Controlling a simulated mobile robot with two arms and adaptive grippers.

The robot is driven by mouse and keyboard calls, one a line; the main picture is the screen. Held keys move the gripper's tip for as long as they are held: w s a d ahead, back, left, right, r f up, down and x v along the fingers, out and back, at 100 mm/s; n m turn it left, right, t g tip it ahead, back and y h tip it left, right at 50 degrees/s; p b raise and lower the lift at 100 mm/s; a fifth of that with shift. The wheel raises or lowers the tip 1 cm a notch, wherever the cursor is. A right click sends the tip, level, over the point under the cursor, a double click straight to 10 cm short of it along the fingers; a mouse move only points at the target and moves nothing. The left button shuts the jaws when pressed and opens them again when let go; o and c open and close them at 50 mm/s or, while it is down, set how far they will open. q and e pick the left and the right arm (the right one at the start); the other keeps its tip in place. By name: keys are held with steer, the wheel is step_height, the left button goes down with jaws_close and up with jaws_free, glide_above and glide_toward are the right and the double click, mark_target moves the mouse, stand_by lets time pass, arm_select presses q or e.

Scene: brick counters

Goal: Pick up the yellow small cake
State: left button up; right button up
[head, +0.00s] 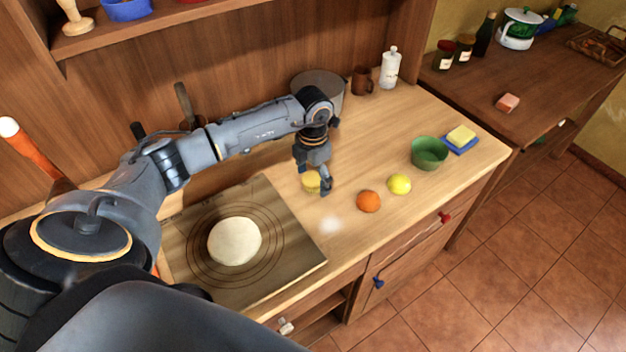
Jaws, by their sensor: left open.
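The yellow small cake (311,183) stands on the light wooden counter, just right of the board with dough. My left gripper (314,178) is directly above and around it, pointing down, with its fingers apart. One finger shows at the cake's right side, and the gripper hides part of the cake's top. I cannot tell whether the fingers touch it. My right gripper does not show.
An orange (368,201), a lemon (399,184) and a green bowl (429,152) stand to the right. Dough (234,241) lies on a board (292,262) at the left. A pot (327,84), a mug (362,80) and a white bottle (390,68) stand at the back.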

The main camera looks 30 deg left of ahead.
arm_select(q)
steer(key=c, duration=1.3)
steer(key=shift+o, duration=0.2)
steer(key=shift+r, duration=0.1)
